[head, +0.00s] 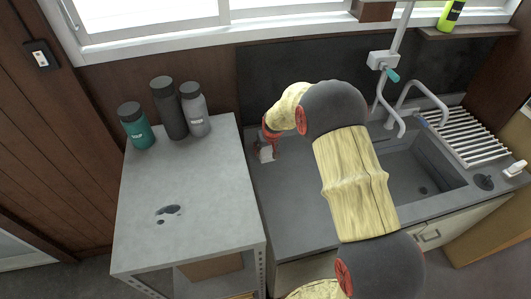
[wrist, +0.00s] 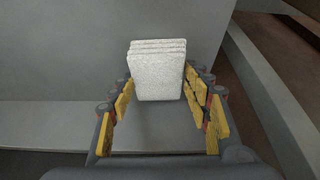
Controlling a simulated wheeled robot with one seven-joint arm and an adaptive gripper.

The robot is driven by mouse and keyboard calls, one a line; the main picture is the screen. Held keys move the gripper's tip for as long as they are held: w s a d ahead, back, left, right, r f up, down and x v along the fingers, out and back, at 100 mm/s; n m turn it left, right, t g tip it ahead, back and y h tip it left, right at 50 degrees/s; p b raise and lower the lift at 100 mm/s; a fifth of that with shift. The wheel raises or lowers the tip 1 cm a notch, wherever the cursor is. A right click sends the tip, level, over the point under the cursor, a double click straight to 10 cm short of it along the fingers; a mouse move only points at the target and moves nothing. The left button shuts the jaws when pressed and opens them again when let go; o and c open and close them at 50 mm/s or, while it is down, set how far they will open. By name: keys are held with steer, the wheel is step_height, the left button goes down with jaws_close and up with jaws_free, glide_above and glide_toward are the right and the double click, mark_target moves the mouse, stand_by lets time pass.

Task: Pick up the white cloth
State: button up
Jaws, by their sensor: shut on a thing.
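The white cloth (wrist: 158,75) is a folded, layered block in the wrist view, standing upright between the yellow pads of my gripper (wrist: 160,88). My gripper is shut on it, with pads along its left and right sides. In the head view my gripper (head: 269,138) is at the left end of the grey sink counter, and a small part of the white cloth (head: 266,154) shows below it. My arm hides some of the counter there. I cannot tell whether the cloth touches the counter.
A grey side table (head: 190,215) stands to the left, with a green bottle (head: 137,130), a dark bottle (head: 169,110) and a grey bottle (head: 195,112) at its back. The sink basin (head: 420,175), tap (head: 388,110) and drying rack (head: 468,135) are to the right.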

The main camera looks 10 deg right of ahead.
mark_target(265, 148)
steer(key=shift+r, duration=0.1)
steer(key=shift+r, duration=0.45)
step_height(265, 148, up, 2)
steer(key=shift+r+p, duration=0.25)
steer(key=shift+p, duration=0.1)
steer(key=s+r+p, duration=0.1)
steer(key=s+r, duration=0.3)
steer(key=s, duration=0.3)
steer(key=s+a+r+p, duration=0.1)
steer(key=s+r, duration=0.4)
steer(key=s, duration=0.2)
steer(key=shift+a+r, duration=0.2)
steer(key=o, duration=0.5)
steer(key=shift+c, duration=1.3)
